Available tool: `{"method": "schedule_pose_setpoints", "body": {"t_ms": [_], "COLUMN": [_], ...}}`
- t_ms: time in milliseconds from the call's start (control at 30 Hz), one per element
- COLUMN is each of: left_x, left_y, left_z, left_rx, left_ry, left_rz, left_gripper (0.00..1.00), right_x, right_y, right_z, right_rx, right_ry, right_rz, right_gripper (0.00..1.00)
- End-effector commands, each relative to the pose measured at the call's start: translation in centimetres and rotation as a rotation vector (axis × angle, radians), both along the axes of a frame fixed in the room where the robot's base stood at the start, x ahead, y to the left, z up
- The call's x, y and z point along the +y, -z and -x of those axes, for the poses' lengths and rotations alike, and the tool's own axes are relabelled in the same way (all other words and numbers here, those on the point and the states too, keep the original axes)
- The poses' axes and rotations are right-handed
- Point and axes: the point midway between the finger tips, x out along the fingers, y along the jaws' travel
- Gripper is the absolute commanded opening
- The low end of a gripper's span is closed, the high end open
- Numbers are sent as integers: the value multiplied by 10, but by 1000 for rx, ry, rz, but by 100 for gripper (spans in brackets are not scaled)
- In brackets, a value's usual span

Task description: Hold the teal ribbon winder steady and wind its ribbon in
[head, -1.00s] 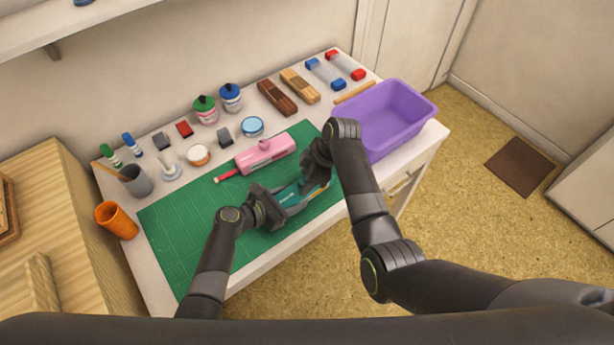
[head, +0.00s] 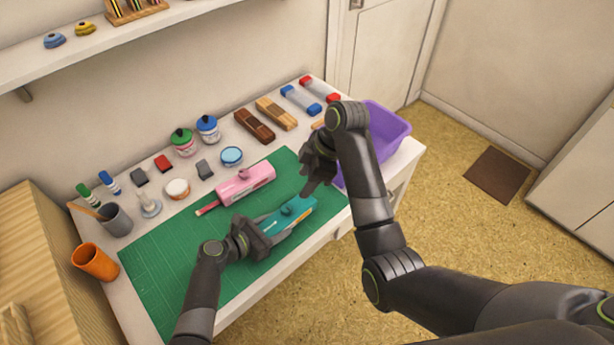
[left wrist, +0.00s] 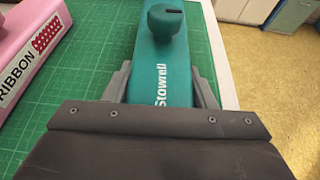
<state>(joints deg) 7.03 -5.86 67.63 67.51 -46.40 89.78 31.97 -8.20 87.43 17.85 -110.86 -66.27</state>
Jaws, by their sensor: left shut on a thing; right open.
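The teal ribbon winder (head: 297,220) lies on the green cutting mat (head: 165,268) near the table's front edge. Its round knob stands on top and shows large in the left wrist view, where the winder (left wrist: 165,70) runs away between my fingers. My left gripper (head: 262,238) is shut on the winder's left end, one finger on each side. My right gripper (head: 314,180) is open and empty, above and behind the winder's right end, apart from it. No teal winder ribbon can be made out; the end inside my left gripper is hidden.
A pink ribbon winder (head: 245,185) with a pink ribbon end sticking out lies just behind. A purple bin (head: 385,135) stands at the right, partly behind my right arm. Jars, stamps and blocks line the back. The mat's left part is clear.

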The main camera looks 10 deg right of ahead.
Motion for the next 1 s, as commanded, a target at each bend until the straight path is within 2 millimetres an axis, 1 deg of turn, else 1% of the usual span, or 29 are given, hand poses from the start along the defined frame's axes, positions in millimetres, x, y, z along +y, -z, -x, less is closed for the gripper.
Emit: {"method": "schedule_pose_setpoints", "body": {"t_ms": [200, 233, 400, 433, 767, 867, 1000], "left_x": [0, 0, 0, 0, 2, 8, 22], "left_y": [1, 1, 1, 1, -1, -3, -10], "left_z": [1, 1, 0, 0, 2, 6, 17], "left_rx": [2, 2, 2, 1, 0, 0, -1], "left_ry": [0, 0, 0, 0, 0, -1, -1], "left_rz": [-1, -1, -1, 0, 0, -1, -2], "left_gripper": [26, 52, 74, 76, 76, 76, 76], "right_x": [0, 0, 0, 0, 0, 0, 0], "right_y": [-1, 0, 0, 0, 0, 0, 0], "right_z": [0, 0, 0, 0, 0, 0, 0], "right_rx": [0, 0, 0, 0, 1, 1, 0], "right_ry": [0, 0, 0, 0, 0, 0, 0], "right_rz": [0, 0, 0, 0, 0, 0, 0], "right_gripper": [50, 50, 50, 50, 50, 50, 50]}}
